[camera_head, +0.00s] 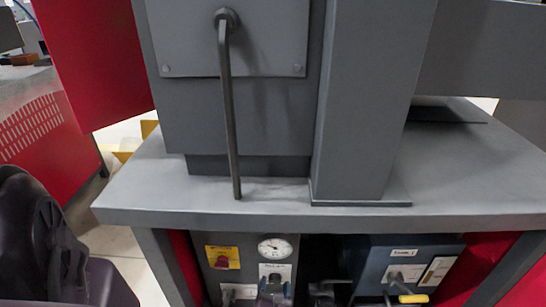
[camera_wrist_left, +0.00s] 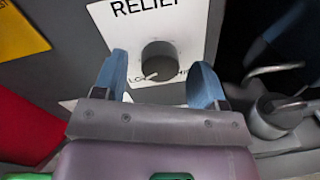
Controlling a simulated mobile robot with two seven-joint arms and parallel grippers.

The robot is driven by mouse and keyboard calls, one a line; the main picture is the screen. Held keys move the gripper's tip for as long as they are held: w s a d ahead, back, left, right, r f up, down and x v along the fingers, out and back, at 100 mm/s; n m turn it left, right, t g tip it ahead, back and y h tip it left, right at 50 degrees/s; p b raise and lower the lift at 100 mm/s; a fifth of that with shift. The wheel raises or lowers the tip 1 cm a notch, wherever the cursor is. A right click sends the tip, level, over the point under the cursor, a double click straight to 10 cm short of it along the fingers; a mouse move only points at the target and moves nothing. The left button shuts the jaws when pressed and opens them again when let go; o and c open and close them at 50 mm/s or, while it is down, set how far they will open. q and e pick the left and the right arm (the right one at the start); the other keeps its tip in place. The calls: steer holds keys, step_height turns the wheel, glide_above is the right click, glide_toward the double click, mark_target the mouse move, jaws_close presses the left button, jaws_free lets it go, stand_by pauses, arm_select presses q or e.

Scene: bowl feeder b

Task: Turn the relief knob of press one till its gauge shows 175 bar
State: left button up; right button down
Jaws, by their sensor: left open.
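The relief knob (camera_wrist_left: 160,60) is a dark round knob on a white plate marked RELIEF, in the left wrist view. Its pale pointer mark faces lower left, near the letters LO. My left gripper (camera_wrist_left: 160,80) is open, with one blue finger on each side of the knob; I cannot tell whether they touch it. In the head view, the round white gauge (camera_head: 274,247) is on the grey panel under the press table, above the relief plate (camera_head: 275,270). Its needle is too small to read. My right gripper is not in view.
A yellow plate with a red knob (camera_head: 222,260) is left of the gauge. A blue-grey panel (camera_head: 375,262) with a yellow-ended lever (camera_head: 412,298) stands to the right. The grey table top (camera_head: 460,165) overhangs both panels. A long bent lever (camera_head: 229,110) hangs above it.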

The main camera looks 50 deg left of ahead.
arm_select(q)
steer(key=shift+w+a, duration=0.1)
steer(key=c, duration=0.9)
steer(key=shift+r, duration=0.1)
